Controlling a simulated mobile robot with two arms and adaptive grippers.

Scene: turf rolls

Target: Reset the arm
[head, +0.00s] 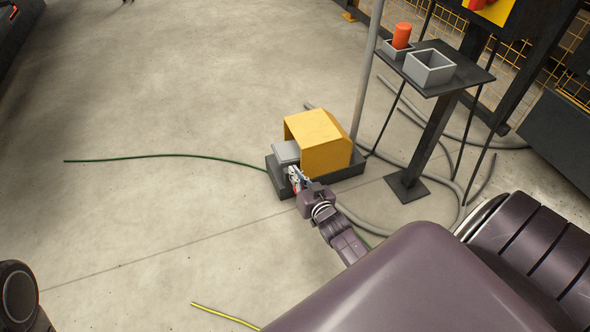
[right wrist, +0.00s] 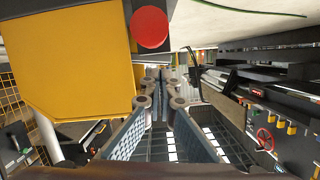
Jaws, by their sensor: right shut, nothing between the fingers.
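My right gripper (head: 298,179) is at the near left side of a yellow-hooded unit (head: 322,143) on a dark base (head: 343,178). A small grey box (head: 286,153) sits beside the hood, just beyond the fingers. In the right wrist view my right gripper (right wrist: 167,95) has its fingers together with nothing between them. The yellow hood (right wrist: 68,62) fills the upper left there. A round red button (right wrist: 149,27) shows just above the fingertips; I cannot tell whether they touch anything. My left gripper is out of view.
A dark stand (head: 436,68) at upper right holds an open grey box (head: 430,68) and an orange cylinder (head: 402,36). Grey hoses (head: 412,165) and a green cable (head: 165,156) lie on the floor. The floor at left is mostly clear.

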